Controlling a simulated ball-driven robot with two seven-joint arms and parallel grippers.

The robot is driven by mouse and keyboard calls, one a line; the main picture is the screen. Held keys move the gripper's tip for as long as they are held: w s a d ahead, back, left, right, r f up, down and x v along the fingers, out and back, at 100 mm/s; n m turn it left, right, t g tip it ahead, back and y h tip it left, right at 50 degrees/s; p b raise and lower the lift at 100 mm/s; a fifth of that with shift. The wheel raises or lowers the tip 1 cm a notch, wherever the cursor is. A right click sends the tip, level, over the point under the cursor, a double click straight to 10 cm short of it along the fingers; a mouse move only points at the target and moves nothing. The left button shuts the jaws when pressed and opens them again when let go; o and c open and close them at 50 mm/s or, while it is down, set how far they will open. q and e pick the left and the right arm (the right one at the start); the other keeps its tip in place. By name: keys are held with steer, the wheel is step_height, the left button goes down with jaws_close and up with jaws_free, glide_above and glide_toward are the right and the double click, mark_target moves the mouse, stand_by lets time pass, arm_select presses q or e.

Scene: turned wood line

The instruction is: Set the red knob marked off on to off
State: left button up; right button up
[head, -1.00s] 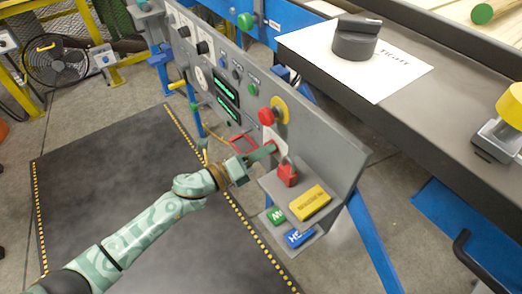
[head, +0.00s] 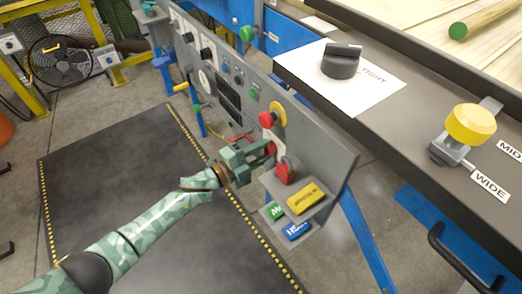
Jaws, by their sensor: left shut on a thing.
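The grey control panel (head: 318,142) runs diagonally through the middle of the head view. My left gripper (head: 267,150) is at its lower near part, with its jaws shut on the red knob (head: 271,147). The fingers cover most of the knob, so its pointer and the off and on marks cannot be read. The panel's two displays (head: 228,97) are dark. My right gripper is not in view.
A red emergency button (head: 266,119) on a yellow plate sits just above the knob. A red lock-like piece (head: 285,172) and a yellow block (head: 306,198) are close below. A bench with a black knob (head: 341,62) stands right.

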arm_select(q)
steer(key=n+p, duration=0.1)
steer(key=n, duration=0.4)
steer(key=shift+f+n, duration=0.15)
steer(key=shift+n, duration=0.15)
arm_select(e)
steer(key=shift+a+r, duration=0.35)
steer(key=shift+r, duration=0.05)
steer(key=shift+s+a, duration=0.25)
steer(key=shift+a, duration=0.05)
arm_select(q)
steer(key=o, duration=1)
steer(key=shift+a, duration=0.1)
steer(key=p+v, duration=0.5)
steer(key=v, duration=1.1)
steer(key=shift+s+a, duration=0.15)
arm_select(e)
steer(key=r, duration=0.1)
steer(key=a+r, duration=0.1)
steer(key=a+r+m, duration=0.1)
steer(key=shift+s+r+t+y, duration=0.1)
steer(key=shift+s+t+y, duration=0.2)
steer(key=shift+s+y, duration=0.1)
